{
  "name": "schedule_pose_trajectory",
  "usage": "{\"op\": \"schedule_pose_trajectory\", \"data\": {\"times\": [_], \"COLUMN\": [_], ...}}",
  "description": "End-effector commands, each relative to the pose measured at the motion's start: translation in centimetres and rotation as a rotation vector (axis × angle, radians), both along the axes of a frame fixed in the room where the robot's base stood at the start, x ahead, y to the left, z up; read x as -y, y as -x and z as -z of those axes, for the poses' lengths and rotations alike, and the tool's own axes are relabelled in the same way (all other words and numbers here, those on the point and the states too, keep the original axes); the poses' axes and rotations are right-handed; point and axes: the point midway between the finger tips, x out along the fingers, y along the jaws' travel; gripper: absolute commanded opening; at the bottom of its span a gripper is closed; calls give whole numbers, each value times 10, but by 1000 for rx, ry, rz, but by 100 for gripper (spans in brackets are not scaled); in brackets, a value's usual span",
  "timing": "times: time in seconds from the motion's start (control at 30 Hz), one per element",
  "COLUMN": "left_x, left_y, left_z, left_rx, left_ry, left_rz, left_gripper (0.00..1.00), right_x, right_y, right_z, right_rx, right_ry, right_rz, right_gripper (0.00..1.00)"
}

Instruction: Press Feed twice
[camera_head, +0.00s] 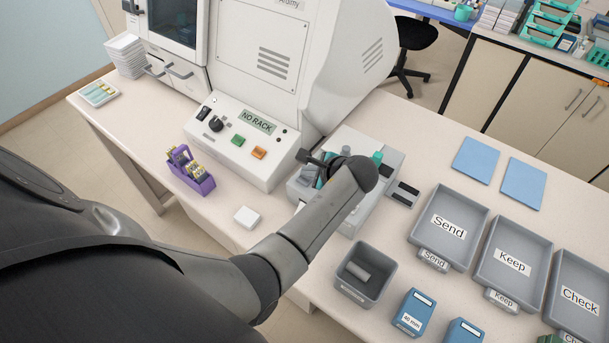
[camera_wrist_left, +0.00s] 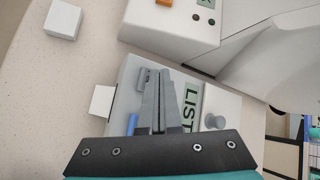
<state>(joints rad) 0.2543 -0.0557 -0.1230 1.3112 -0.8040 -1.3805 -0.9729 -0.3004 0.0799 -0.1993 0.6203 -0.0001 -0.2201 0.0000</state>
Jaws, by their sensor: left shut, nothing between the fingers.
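A small grey-white device (camera_head: 362,216) stands right of the large white machine, mostly behind my left arm. The left wrist view shows its top (camera_wrist_left: 219,88) with a green display reading "LIST" (camera_wrist_left: 191,107), a grey knob (camera_wrist_left: 215,121), a blue part (camera_wrist_left: 132,122) and a grey part (camera_wrist_left: 144,77). A white slip (camera_wrist_left: 102,101) sticks out of its side. I can read no "Feed" label. My left gripper (camera_wrist_left: 158,72) is shut and empty, with its fingers over the device top; contact cannot be told. My right gripper is not in view.
The white machine (camera_head: 255,55) has a panel reading "NO RACK" (camera_head: 257,122) with green and orange buttons. A purple rack (camera_head: 190,172), a white block (camera_head: 246,217), a grey bin (camera_head: 363,273) and trays marked Send (camera_head: 449,228), Keep and Check stand on the table.

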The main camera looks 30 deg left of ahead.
Motion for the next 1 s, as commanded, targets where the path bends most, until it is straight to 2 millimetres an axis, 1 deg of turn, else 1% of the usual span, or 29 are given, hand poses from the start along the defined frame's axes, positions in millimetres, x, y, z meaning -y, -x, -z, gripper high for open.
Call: {"op": "schedule_pose_trajectory", "data": {"times": [0.17, 0.27, 0.7, 0.83, 1.0], "left_x": [0, 0, 0, 0, 0], "left_y": [0, 0, -1, 0, 0], "left_z": [1, -2, -44, -49, -50], "left_rx": [0, 1, 3, 1, 0], "left_ry": [-1, 0, -1, -1, -2], "left_rz": [-1, 1, 1, 0, 1], "left_gripper": [0, 0, 0, 0, 0], "right_x": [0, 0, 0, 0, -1], "right_y": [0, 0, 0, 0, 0], "right_z": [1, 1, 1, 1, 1], "right_rx": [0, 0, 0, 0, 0], "right_ry": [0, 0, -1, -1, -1], "right_rz": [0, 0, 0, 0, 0], "right_gripper": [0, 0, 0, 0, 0]}}
